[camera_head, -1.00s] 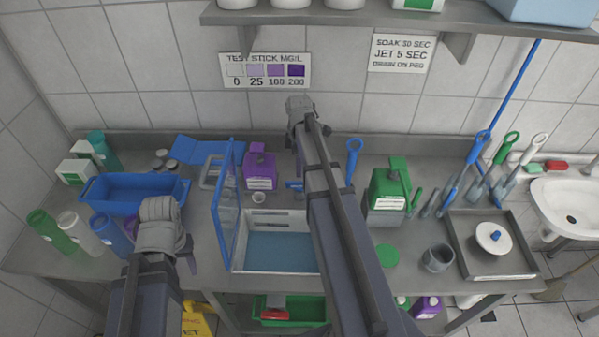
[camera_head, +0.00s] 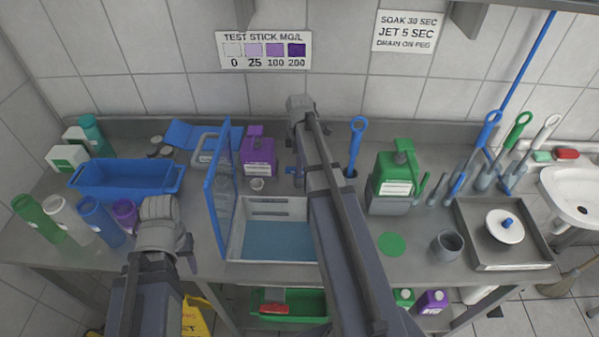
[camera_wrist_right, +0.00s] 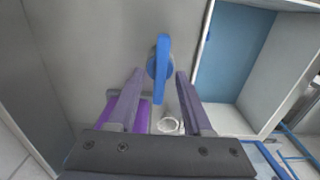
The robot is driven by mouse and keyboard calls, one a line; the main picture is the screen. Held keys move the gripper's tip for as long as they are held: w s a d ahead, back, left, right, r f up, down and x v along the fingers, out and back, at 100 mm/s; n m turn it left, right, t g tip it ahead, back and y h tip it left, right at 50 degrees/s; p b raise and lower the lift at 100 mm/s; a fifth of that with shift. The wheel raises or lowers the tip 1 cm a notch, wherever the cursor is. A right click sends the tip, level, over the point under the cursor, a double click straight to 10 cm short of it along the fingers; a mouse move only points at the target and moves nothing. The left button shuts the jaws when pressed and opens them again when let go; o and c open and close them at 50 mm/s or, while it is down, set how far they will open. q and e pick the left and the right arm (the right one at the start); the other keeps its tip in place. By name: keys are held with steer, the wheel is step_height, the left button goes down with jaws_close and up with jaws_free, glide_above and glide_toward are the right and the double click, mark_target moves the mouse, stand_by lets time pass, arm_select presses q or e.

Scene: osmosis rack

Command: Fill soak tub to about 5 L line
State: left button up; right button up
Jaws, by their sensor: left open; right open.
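A white tub (camera_head: 237,245) with a blue inside, likely the soak tub, stands mid-bench; its blue-framed lid (camera_head: 218,195) is up on the left side. The tub also shows at the upper right of the right wrist view (camera_wrist_right: 240,60). I cannot make out a 5 L line or tell whether the blue is water. My right gripper (camera_wrist_right: 157,78) is open, its fingers on either side of a blue lever (camera_wrist_right: 161,68); contact is unclear. In the head view, its fingers are hidden by my right arm. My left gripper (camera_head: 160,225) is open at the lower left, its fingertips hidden.
A purple jug (camera_head: 258,160) and small white cup (camera_head: 257,184) stand behind the tub. A blue tray (camera_head: 125,190) and several bottles are left. A green jug (camera_head: 395,180), grey cup (camera_head: 447,246) and drain tray (camera_head: 470,235) are right.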

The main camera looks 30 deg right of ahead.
steer(key=shift+f, duration=0.45)
steer(key=shift+r, duration=0.1)
jaws_close()
